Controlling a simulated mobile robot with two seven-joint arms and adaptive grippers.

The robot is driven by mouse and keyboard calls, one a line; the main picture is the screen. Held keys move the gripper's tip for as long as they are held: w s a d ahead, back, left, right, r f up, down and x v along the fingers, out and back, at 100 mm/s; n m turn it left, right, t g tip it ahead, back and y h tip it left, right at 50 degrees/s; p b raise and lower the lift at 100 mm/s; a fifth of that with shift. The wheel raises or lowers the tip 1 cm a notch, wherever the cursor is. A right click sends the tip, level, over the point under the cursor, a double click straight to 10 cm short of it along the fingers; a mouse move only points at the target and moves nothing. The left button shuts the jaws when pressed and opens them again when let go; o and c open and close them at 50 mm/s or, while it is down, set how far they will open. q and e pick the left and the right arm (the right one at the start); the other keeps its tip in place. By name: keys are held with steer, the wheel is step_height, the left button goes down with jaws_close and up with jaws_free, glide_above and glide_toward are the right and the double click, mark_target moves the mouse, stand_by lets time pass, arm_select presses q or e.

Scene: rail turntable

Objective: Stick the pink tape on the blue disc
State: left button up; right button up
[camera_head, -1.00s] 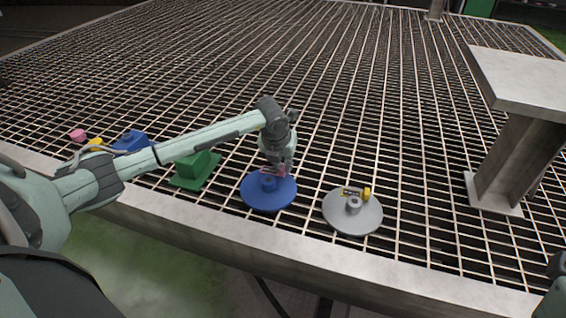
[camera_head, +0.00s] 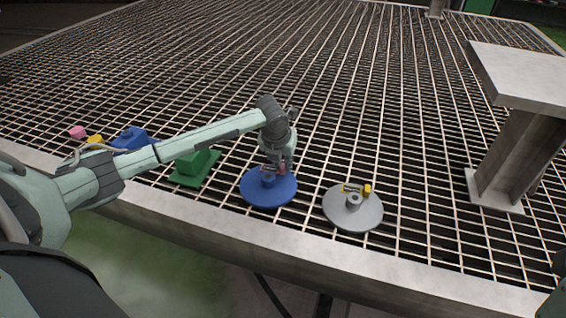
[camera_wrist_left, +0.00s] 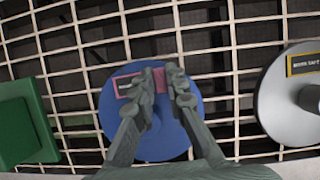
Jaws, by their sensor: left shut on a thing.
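The blue disc (camera_head: 268,196) lies on the grating, with a raised hub in its middle; it also fills the middle of the left wrist view (camera_wrist_left: 112,104). My left gripper (camera_head: 275,169) is right over the disc, and its fingers show in the left wrist view (camera_wrist_left: 165,82). It is shut on the pink tape (camera_wrist_left: 123,86), a small strip with a dark label, partly hidden by the fingers. The tape lies over the far half of the disc in the left wrist view. I cannot tell if it touches the disc. My right gripper is not in view.
A grey disc (camera_head: 342,217) with a yellow-black label and yellow block (camera_head: 367,189) lies to the right. A green block (camera_head: 193,168) stands left of the blue disc. Blue, yellow and pink items (camera_head: 77,132) lie farther left. A steel beam (camera_head: 512,155) stands at right.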

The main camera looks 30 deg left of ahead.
arm_select(q)
steer(key=shift+f+b, duration=0.35)
steer(key=shift+f, duration=0.15)
stand_by(0.7)
steer(key=o, duration=0.8)
steer(key=v, duration=1.2)
